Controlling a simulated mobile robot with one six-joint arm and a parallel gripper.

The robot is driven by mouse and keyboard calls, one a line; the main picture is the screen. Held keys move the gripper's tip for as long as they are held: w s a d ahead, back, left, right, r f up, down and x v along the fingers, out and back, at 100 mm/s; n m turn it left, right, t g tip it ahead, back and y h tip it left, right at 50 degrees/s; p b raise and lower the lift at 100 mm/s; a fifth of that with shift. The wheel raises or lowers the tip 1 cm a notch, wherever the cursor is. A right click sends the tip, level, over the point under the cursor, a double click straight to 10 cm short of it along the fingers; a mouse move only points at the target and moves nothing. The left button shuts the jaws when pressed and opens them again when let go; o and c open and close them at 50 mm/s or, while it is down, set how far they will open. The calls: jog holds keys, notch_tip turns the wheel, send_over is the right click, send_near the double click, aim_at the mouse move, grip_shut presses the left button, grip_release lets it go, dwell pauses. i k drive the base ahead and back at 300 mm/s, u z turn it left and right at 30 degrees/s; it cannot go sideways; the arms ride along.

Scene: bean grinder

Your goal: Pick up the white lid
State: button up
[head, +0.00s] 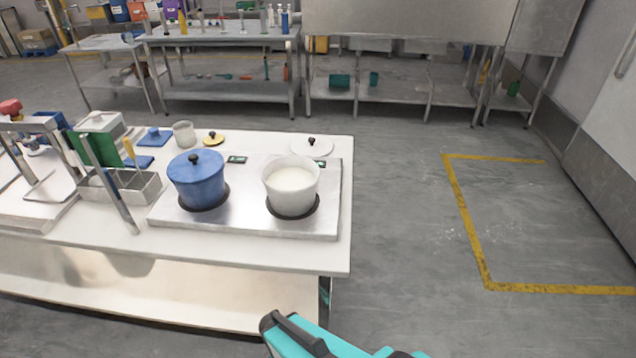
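The white lid (322,148) lies flat near the table's back right corner, behind the white pot. It is a shallow disc with a small dark knob on top. The white pot (291,190) is uncovered and holds a white content. It stands on the right dark burner of the silver stove (246,216). My gripper's fingers are not in view. Only a teal and black part of mine shows at the bottom edge, well in front of the table and apart from the lid.
A blue lidded pot (197,184) stands on the left burner. A small yellow lid (213,139) and a light cup (184,134) are behind it. A metal divided bin (118,187) stands to the left. Open floor (405,200) lies right of the white table (300,258).

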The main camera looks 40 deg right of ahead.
aim_at(311, 145)
jog(key=z, duration=0.65)
jog(key=k, duration=1)
jog(key=u, duration=0.05)
jog(key=i, duration=0.95)
jog(key=z, duration=0.05)
